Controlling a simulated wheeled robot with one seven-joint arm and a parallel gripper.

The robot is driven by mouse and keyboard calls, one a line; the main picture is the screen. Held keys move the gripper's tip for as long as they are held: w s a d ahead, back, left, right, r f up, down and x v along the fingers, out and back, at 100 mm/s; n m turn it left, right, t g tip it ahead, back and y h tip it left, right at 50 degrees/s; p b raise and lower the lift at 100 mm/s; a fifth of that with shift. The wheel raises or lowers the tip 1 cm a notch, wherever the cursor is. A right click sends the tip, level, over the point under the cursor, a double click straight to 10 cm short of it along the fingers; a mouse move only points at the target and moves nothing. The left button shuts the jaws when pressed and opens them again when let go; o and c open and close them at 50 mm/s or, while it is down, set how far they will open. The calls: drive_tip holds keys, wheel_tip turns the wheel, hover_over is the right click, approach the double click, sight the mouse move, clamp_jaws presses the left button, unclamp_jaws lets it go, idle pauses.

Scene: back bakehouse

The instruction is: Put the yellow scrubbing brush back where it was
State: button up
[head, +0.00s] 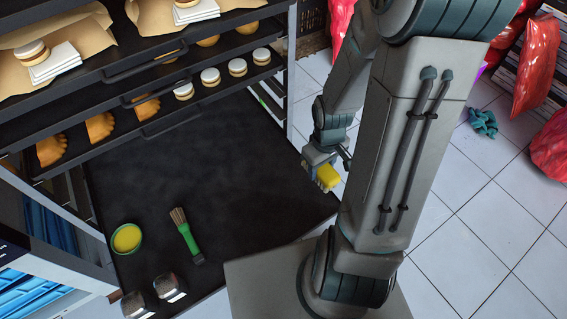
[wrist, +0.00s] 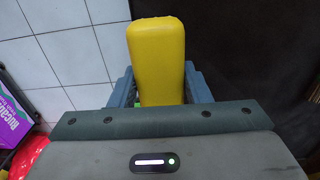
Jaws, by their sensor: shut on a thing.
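My gripper (head: 322,170) is shut on the yellow scrubbing brush (head: 328,177), at the right side of the dark rack in the head view. In the wrist view the brush (wrist: 156,58) stands up between the two blue-grey fingers of my gripper (wrist: 160,85), its yellow back toward the camera. Its bristles are hardly visible. White floor tiles lie to its left and a dark surface to its right in the wrist view.
The dark lower tray (head: 235,175) holds a green-handled brush (head: 187,238), a green bowl with yellow contents (head: 127,238) and two glass jars at its front. Pastries stand on the shelf above. Red bags (head: 537,65) and a teal cloth (head: 483,122) lie at right.

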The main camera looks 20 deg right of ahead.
drive_tip(key=w+a+f+b, duration=0.1)
drive_tip(key=w+a+f, duration=0.1)
drive_tip(key=w, duration=0.1)
drive_tip(key=w+a+f+b, duration=0.1)
drive_tip(key=w+a+f, duration=0.1)
drive_tip(key=w, duration=0.1)
drive_tip(key=w+a+f+b, duration=0.1)
drive_tip(key=w+a+f, duration=0.1)
drive_tip(key=w+f, duration=0.1)
drive_tip(key=shift+a, duration=0.3)
drive_tip(key=shift+f+b, duration=0.8)
drive_tip(key=shift+f, duration=1.1)
drive_tip(key=shift+f, duration=0.15)
drive_tip(key=o, duration=1.1)
